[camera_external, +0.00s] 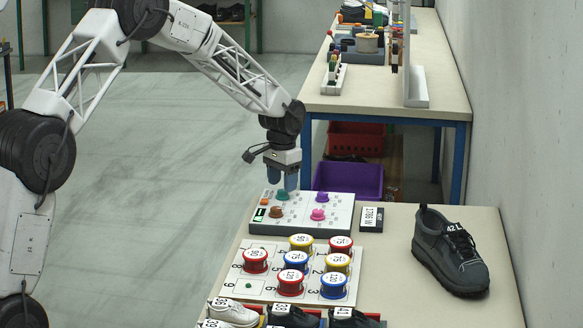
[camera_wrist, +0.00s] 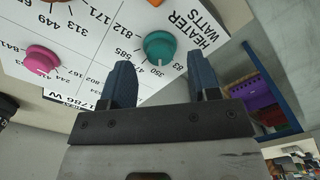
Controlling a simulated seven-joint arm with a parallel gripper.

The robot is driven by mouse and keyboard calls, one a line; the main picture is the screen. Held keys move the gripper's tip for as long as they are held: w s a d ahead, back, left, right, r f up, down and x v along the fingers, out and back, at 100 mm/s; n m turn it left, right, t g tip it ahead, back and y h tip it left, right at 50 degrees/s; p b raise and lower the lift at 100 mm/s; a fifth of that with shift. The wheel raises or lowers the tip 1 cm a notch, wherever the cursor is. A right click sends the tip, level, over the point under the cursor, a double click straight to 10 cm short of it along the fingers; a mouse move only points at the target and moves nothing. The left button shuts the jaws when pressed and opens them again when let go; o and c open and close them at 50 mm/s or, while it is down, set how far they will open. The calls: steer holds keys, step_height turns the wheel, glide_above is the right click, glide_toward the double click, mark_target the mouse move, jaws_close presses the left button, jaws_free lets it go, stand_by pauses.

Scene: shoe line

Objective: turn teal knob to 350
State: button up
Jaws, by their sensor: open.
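The teal knob (camera_external: 283,196) sits at the back of the white control panel (camera_external: 342,207). In the wrist view the teal knob (camera_wrist: 160,46) is round, beside the printed words HEATER WATTS. My gripper (camera_external: 284,183) points down just above the knob. In the wrist view my gripper (camera_wrist: 163,72) has its blue fingers apart, with the knob ahead between them and nothing held. Contact with the knob cannot be told.
Pink (camera_external: 318,214), purple (camera_external: 321,197) and brown (camera_external: 277,212) knobs share the panel. A grey shoe (camera_external: 450,255) stands at right.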

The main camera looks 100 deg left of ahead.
mark_target(282, 191)
steer(key=shift+r, duration=2.95)
